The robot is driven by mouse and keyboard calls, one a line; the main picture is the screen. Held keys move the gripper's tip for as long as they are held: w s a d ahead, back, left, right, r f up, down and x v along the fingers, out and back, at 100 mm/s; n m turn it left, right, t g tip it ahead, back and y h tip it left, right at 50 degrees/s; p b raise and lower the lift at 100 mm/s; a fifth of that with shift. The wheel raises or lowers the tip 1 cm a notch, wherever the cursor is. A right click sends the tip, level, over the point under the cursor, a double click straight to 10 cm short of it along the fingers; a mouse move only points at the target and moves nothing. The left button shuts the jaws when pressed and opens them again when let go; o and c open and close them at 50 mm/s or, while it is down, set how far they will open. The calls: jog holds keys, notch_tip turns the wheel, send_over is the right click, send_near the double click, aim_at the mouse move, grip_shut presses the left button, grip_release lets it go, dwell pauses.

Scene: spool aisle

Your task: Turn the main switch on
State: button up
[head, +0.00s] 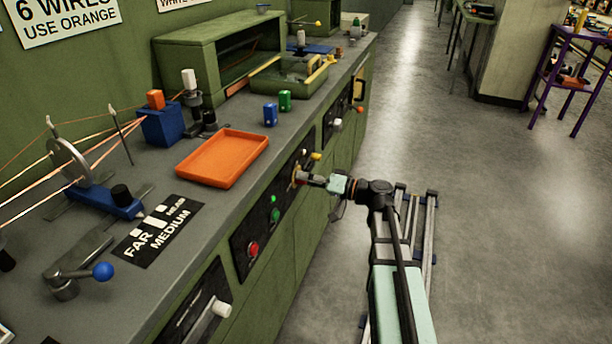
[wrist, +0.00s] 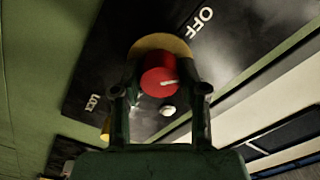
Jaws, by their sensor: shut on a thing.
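The main switch shows in the wrist view as a red knob (wrist: 158,76) on a yellow round plate (wrist: 160,45). A white mark on the knob's face points to the right. The black plate behind reads "OFF" at the upper right and has a smaller, hard-to-read word at the left. My gripper (wrist: 160,90) is shut on the knob, with one finger on each side. In the head view, my gripper (head: 307,179) reaches the black front panel (head: 262,222) of the bench and mostly hides the switch.
A green lit button (head: 274,215) and a red button (head: 253,248) sit on the same panel, left of my gripper. A small yellow knob (head: 316,156) is close above it. An orange tray (head: 222,158) lies on the bench. The aisle floor (head: 480,190) at right is clear.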

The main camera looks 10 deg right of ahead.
jog(key=m+p, duration=0.1)
jog(key=m, duration=0.1)
jog(key=m+p, duration=0.2)
jog(key=m, duration=0.1)
jog(key=shift+r+m+p, duration=0.2)
jog(key=shift+m+p, duration=0.1)
jog(key=shift+f+m+p, duration=0.15)
jog(key=shift+m+p, duration=1.45)
jog(key=shift+m, duration=0.6)
jog(key=o, duration=1.1)
jog(key=shift+a, duration=0.1)
jog(key=shift+o, duration=0.2)
jog(key=v, duration=1.2)
jog(key=shift+w+f, duration=0.1)
jog(key=shift+f, duration=0.05)
